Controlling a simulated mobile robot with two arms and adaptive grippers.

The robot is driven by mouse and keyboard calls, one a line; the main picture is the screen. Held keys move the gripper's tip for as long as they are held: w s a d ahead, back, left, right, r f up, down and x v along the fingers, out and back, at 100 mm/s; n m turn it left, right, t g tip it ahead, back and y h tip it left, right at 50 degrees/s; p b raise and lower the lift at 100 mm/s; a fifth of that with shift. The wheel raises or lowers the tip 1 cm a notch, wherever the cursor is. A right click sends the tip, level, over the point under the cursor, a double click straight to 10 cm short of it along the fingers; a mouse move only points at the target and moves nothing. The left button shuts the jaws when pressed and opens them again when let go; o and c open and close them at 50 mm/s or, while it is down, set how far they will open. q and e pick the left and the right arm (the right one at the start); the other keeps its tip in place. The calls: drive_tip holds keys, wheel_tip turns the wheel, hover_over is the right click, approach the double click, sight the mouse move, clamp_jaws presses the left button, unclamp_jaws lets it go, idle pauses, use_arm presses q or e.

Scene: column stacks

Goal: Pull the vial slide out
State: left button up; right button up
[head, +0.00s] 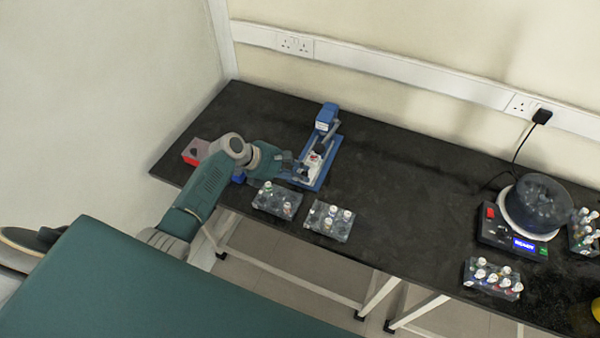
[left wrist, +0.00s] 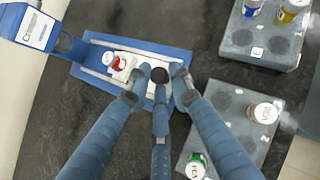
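The vial slide (left wrist: 125,75) is a white carriage on a blue base (left wrist: 97,36), with a red-and-white vial (left wrist: 121,62) on it. In the head view the slide (head: 312,165) lies on the blue base (head: 327,172) at the table's left part. My left gripper (head: 294,171) is low at the slide's near left side. In the left wrist view its fingertips (left wrist: 158,75) are close together at the slide's white end. The fingers hide part of that end, so I cannot tell whether they grip it. My right gripper is out of view.
Two dark vial racks (head: 277,199) (head: 329,220) stand close in front of the base. A red-and-grey box (head: 192,152) is left of my arm. A round device with a lit display (head: 525,243) and more racks (head: 494,278) are at right. The table's middle is clear.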

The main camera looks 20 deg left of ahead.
use_arm(q)
drive_tip(key=shift+s+d, duration=0.1)
drive_tip(key=shift+r, duration=0.1)
drive_tip(key=shift+s, duration=0.1)
drive_tip(key=shift+s+a+r, duration=0.1)
drive_tip(key=shift+a+r, duration=0.15)
drive_tip(key=v, duration=1.1)
drive_tip(key=shift+s, duration=0.15)
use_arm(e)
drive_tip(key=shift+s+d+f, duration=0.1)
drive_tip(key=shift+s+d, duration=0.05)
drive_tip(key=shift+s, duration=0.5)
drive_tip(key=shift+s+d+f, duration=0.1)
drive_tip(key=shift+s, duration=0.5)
use_arm(q)
drive_tip(key=shift+d, duration=0.1)
